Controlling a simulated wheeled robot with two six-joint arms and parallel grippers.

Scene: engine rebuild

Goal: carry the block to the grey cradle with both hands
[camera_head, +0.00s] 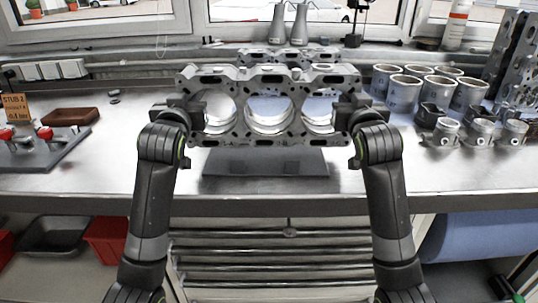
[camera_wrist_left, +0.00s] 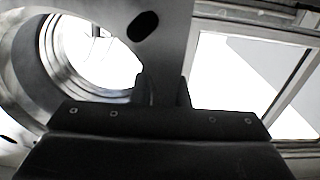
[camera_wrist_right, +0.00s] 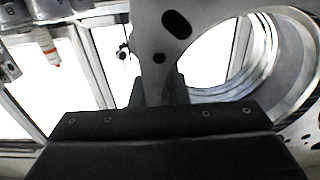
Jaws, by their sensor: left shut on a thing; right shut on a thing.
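The engine block (camera_head: 262,75) is a silver-grey casting with large round bores, held level above the bench in the head view. My left gripper (camera_head: 193,108) is shut on its left end. My right gripper (camera_head: 345,108) is shut on its right end. The left wrist view shows the block's end wall (camera_wrist_left: 171,50) between the fingers, and the right wrist view shows the other end wall (camera_wrist_right: 150,40) likewise. A dark grey flat piece (camera_head: 265,165) lies on the bench below the block, partly hidden; I cannot tell whether it is the cradle.
Several metal cylinders (camera_head: 404,92) and pistons (camera_head: 480,133) stand at the right. A grey board with red knobs (camera_head: 40,150) and a brown tray (camera_head: 70,117) are at the left. Another metal part (camera_head: 290,54) sits behind the block. The bench front (camera_head: 440,175) is clear.

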